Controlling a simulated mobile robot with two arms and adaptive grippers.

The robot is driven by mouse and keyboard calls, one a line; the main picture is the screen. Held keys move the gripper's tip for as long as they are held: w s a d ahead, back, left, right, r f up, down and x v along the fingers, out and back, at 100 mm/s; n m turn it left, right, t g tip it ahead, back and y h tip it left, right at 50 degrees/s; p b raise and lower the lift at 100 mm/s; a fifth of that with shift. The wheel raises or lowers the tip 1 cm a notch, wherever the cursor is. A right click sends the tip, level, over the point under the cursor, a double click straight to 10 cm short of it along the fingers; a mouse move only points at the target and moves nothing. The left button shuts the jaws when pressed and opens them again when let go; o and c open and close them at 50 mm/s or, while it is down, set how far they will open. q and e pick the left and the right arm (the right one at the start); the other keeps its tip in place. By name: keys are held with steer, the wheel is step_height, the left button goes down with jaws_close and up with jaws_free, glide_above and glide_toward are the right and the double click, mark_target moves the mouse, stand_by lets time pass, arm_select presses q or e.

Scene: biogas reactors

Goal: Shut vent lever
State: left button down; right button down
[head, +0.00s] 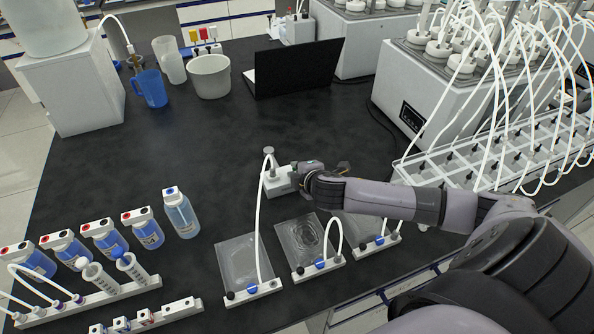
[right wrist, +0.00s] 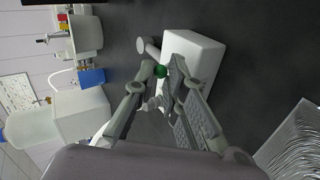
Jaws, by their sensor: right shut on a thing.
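The vent unit is a small white box (head: 279,183) on the dark bench, with a grey-capped post at its back. In the right wrist view the white box (right wrist: 195,52) lies just beyond my fingertips. The knob and lever are hidden by the gripper in the head view. My left gripper is in neither view.
Clear trays (head: 240,262) with white tubes stand in front of the box. Blue-labelled bottles (head: 181,213) and a tube rack are at the left front. A reactor unit (head: 450,85) with many hoses is at the right. A laptop (head: 297,68) stands behind; bench between is clear.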

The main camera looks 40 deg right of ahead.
steer(key=shift+f, duration=0.1)
steer(key=c, duration=1.6)
jaws_free()
steer(key=v, duration=1.2)
